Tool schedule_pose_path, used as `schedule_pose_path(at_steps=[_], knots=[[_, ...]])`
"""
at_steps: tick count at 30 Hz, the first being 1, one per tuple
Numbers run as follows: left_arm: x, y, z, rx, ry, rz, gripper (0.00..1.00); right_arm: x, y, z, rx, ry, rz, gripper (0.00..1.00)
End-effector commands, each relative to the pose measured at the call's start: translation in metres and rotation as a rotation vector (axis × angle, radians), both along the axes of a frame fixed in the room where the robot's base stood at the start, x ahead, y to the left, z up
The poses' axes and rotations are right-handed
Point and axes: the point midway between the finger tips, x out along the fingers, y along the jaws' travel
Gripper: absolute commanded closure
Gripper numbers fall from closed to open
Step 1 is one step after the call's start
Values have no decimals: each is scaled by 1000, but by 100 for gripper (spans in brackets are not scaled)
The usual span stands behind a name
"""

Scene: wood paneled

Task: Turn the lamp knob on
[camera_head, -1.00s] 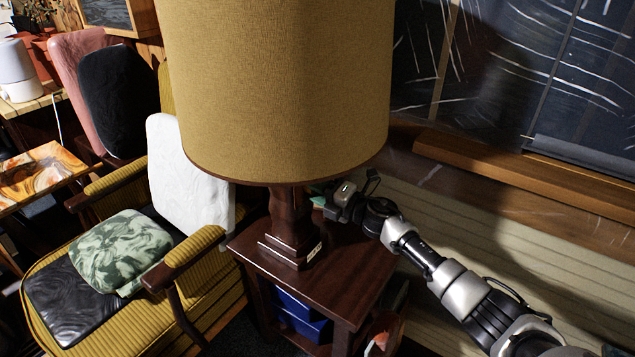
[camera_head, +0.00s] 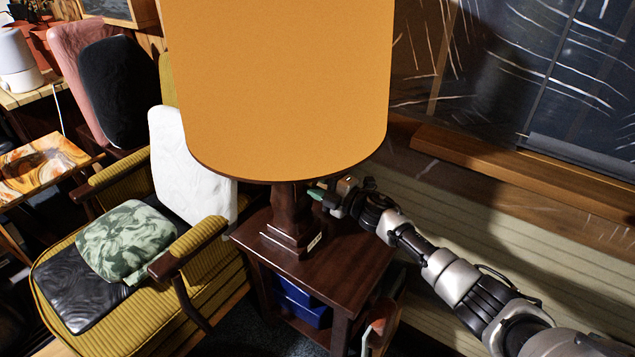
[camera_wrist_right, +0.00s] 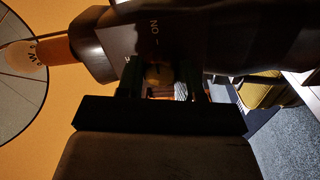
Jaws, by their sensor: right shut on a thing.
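The lamp has a large shade (camera_head: 285,90) that glows bright orange in the head view. Its dark wooden base (camera_head: 291,238) stands upright on a small side table (camera_head: 345,262). My right gripper (camera_head: 326,191) reaches in from the right, just under the shade at the lamp's stem. In the right wrist view the right gripper (camera_wrist_right: 163,80) is shut on the lamp knob (camera_wrist_right: 160,73), which lies between its dark fingers. An "ON" mark shows upside down on the wooden lamp body (camera_wrist_right: 150,35) beside it. A bulb (camera_wrist_right: 28,55) also shows there. My left gripper is out of view.
A yellow striped armchair (camera_head: 205,262) with cushions stands left of the table. Blue boxes (camera_head: 300,300) sit on the table's lower shelf. A wall with a wooden ledge (camera_head: 520,170) and a dark window (camera_head: 500,70) is close behind my right arm.

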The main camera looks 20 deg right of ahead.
Motion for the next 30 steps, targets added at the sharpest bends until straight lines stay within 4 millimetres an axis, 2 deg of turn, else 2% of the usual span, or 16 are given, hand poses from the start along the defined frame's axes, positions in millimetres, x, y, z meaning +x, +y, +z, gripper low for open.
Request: schedule_pose_path(at_steps=[8,9,13,23,26,30], knots=[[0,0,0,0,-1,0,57,0,0,0,3,3,-1,87],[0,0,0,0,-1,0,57,0,0,0,3,3,-1,59],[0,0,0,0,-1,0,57,0,0,0,2,2,-1,39],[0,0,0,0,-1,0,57,-2,-2,-1,0,2,-1,38],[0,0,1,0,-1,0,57,-11,-9,-2,-1,3,-1,38],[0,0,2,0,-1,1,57,-32,-26,-4,-2,3,-2,38]])
